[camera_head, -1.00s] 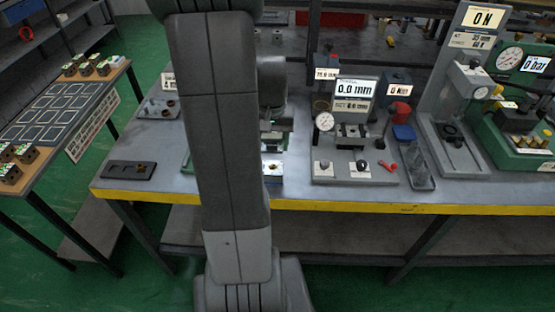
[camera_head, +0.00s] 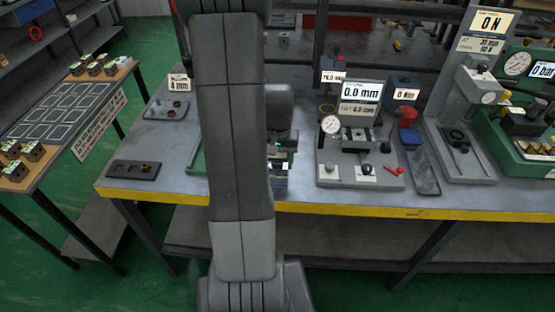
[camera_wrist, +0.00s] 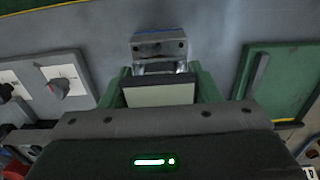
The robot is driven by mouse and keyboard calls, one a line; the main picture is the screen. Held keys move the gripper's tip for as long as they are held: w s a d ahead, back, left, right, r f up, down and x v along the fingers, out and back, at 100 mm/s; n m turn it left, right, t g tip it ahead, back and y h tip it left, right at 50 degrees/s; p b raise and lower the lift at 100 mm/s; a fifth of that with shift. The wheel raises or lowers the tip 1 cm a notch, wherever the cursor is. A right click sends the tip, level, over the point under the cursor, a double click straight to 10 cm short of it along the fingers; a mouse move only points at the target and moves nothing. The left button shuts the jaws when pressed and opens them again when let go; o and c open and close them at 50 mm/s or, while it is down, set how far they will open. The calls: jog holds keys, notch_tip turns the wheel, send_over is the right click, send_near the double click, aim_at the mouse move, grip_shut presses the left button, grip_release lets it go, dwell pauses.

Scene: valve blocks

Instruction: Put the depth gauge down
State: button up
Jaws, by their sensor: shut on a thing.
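My gripper (camera_wrist: 160,84) is shut and points down over the grey bench. Its dark body with a green light fills the bottom of the wrist view. A bright steel block (camera_wrist: 160,47) with small dark holes and a blue edge shows just beyond the jaws. It may be part of the depth gauge, but I cannot tell for sure. A pale plate (camera_wrist: 160,95) between green sides lies below it in the picture. In the head view my arm hides most of the gripper and what it holds. Whether the gauge touches the bench is unclear.
The grey bench (camera_head: 330,200) has a yellow front edge. A fixture (camera_head: 350,174) with a dial and a 0.0 mm display stands right of my arm. A green plate (camera_wrist: 290,85) lies right in the wrist view. A dark tray (camera_head: 133,170) lies left. Bare bench shows between.

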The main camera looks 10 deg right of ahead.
aim_at(278, 154)
jog(key=shift+f, duration=0.25)
jog(key=o, duration=1.1)
jog(key=shift+c, duration=0.2)
jog(key=shift+r, duration=0.1)
jog(key=shift+r+p, duration=0.4)
notch_tip(278, 154, up, 12)
jog(key=shift+r, duration=0.1)
